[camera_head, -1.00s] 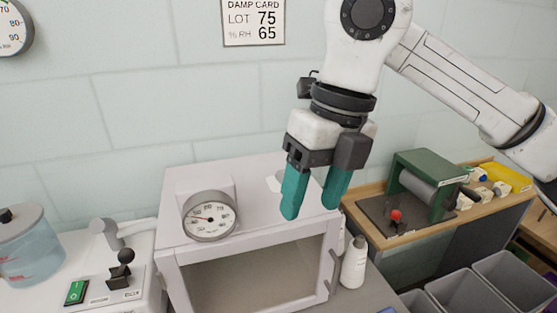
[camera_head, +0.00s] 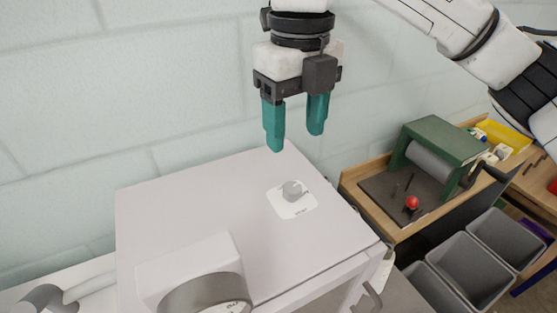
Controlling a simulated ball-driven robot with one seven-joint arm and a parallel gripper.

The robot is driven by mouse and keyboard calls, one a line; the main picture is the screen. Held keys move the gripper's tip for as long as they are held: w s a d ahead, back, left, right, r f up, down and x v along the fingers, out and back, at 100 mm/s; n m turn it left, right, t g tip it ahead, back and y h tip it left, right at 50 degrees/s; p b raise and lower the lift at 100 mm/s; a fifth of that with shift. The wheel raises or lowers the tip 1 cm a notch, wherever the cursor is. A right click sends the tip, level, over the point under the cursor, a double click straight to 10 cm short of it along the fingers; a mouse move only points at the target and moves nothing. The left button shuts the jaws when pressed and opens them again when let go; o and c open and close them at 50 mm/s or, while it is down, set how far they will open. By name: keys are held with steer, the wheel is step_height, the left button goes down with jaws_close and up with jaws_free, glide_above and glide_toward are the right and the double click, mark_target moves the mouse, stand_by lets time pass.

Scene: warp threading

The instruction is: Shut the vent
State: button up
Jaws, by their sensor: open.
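The vent knob (camera_head: 292,190) is a small grey knob on a white labelled plate (camera_head: 292,207) on top of the white cabinet (camera_head: 180,205). The label's print is too small to read, and I cannot tell whether the vent is open or shut. My gripper (camera_head: 296,140) has two teal fingers pointing down. It is open and empty, above and behind the knob in the picture, apart from it.
A round gauge (camera_head: 208,295) in a white housing stands at the cabinet's front left. Grey bins (camera_head: 465,268) stand below. The cabinet top around the knob is clear.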

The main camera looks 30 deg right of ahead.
mark_target(292, 187)
step_height(292, 187, down, 11)
steer(key=shift+r+p, duration=0.15)
steer(key=shift+p, duration=1)
steer(key=c, duration=1)
steer(key=shift+c, duration=0.2)
